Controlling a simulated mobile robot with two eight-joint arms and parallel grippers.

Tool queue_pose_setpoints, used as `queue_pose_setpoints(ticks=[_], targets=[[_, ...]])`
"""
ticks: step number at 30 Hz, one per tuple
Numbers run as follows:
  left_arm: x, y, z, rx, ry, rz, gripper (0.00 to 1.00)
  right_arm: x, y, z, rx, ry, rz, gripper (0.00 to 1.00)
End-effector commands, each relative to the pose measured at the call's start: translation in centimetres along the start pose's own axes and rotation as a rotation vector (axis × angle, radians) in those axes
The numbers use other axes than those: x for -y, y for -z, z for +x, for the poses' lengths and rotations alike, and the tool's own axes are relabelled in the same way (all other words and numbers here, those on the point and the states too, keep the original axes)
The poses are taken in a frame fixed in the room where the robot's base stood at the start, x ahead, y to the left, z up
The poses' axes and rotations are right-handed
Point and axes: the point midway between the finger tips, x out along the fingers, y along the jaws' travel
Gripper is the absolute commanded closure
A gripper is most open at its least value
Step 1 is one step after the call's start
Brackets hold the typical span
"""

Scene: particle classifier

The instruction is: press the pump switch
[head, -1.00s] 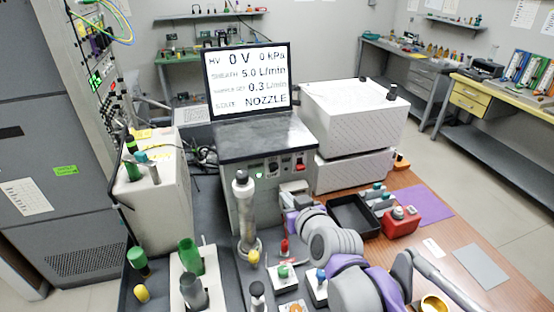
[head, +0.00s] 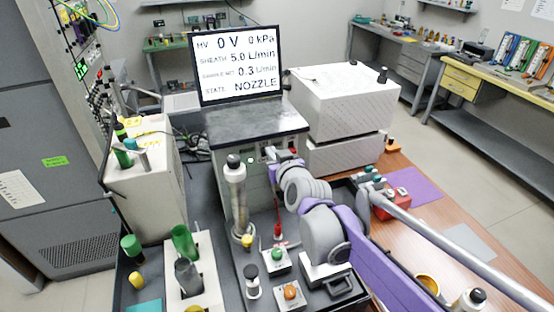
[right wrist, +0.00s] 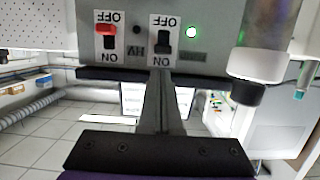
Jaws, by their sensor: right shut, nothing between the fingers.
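The instrument's front panel (head: 258,178) carries the switches. In the right wrist view the panel is upside down, with a black switch (right wrist: 164,42) and a red switch (right wrist: 106,30), each on a white OFF/ON plate. A green light (right wrist: 191,32) glows beside the black switch. An HV label (right wrist: 135,50) lies between the switches; I cannot read a pump label. My right gripper (right wrist: 163,72) is shut and empty, its tips in line with the black switch at its ON end. Contact cannot be told. In the head view my right gripper (head: 272,161) is at the panel, and the red switch (head: 293,151) shows beside it.
A monitor (head: 238,66) stands on the instrument, reading 0 V and 0 kPa. A white box (head: 342,100) stands to its right. A column (head: 236,200) stands before the panel at left. Small button units (head: 277,260) and a red-tipped part (head: 278,229) sit below my arm.

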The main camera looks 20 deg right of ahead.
Motion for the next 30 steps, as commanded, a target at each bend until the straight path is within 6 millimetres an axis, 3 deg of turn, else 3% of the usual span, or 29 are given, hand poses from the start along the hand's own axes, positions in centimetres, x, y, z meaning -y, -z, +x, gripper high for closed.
queue_pose_setpoints(ticks=[3,9,21,30], targets=[[0.0,-0.1,0.1,0.001,0.0,0.0,0.5,0.0,-0.1,1.8,0.0,0.0,0.001,1.0],[0.0,-0.2,0.2,0.002,0.0,0.0,0.5,0.0,0.0,3.3,0.0,0.0,0.001,1.0],[0.0,-0.2,0.2,0.002,0.0,0.0,0.5,0.0,-0.1,3.5,0.0,0.0,0.001,1.0],[0.0,-0.7,0.6,0.006,0.0,0.0,0.5,0.0,-2.9,4.2,0.001,0.0,0.001,1.0]])
